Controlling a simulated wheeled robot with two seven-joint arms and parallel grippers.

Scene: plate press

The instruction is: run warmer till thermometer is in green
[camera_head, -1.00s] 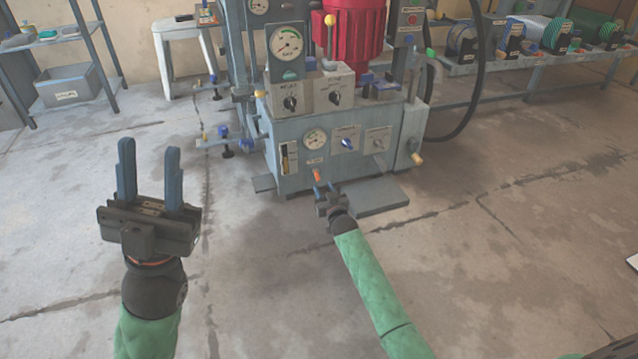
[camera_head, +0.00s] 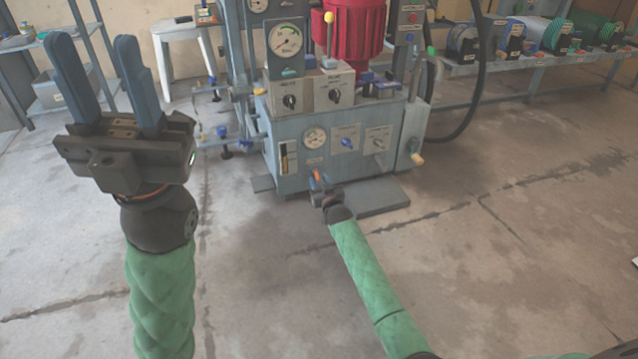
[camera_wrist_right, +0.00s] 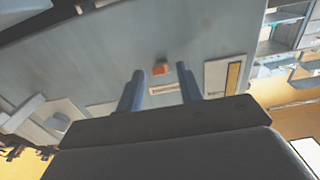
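The grey press unit (camera_head: 270,140) stands ahead. A small dial (camera_head: 315,138) is on its tank front; a larger gauge with a green arc (camera_head: 286,42) stands above. I cannot tell their labels or exact needle readings. My left gripper (camera_head: 93,40) is open and empty, raised at the left, away from the unit.
Beside the small dial are a blue knob (camera_head: 347,143), a toggle (camera_head: 378,144) and a sight glass (camera_head: 288,158). Two black knobs sit above. A flat grey plate (camera_head: 372,197) lies on the floor in front. A black hose curves at right. The floor nearer me is clear.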

